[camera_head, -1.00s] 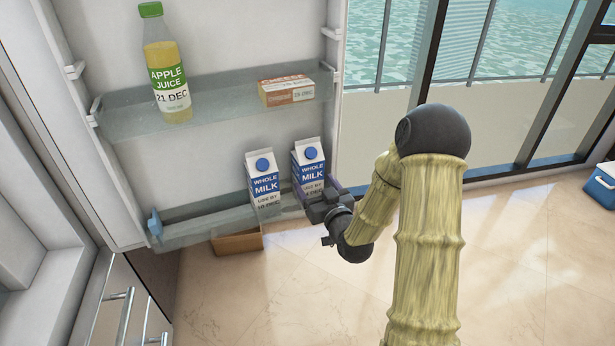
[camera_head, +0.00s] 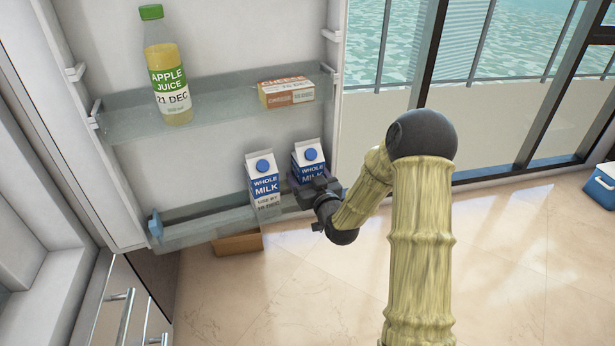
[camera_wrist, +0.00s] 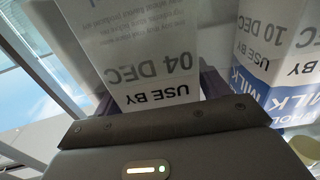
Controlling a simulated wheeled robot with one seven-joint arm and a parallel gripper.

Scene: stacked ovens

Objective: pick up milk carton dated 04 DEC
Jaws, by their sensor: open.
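The milk carton dated 04 DEC (camera_wrist: 150,68) fills the middle of the wrist view, its text upside down. In the head view it is the right-hand blue and white carton (camera_head: 309,158), upright on the lower door shelf, its lower part hidden by my gripper (camera_head: 312,189). My gripper is open, with a dark finger on either side of this carton. A second milk carton (camera_head: 264,184), dated 10 DEC, stands just to the left; in the wrist view it is at the right (camera_wrist: 270,50).
The upper door shelf (camera_head: 215,106) holds an apple juice bottle (camera_head: 168,75) and a cheese box (camera_head: 286,92). The lower shelf (camera_head: 190,228) is empty left of the cartons. A brown box (camera_head: 238,243) is below. A blue cooler (camera_head: 603,184) stands far right.

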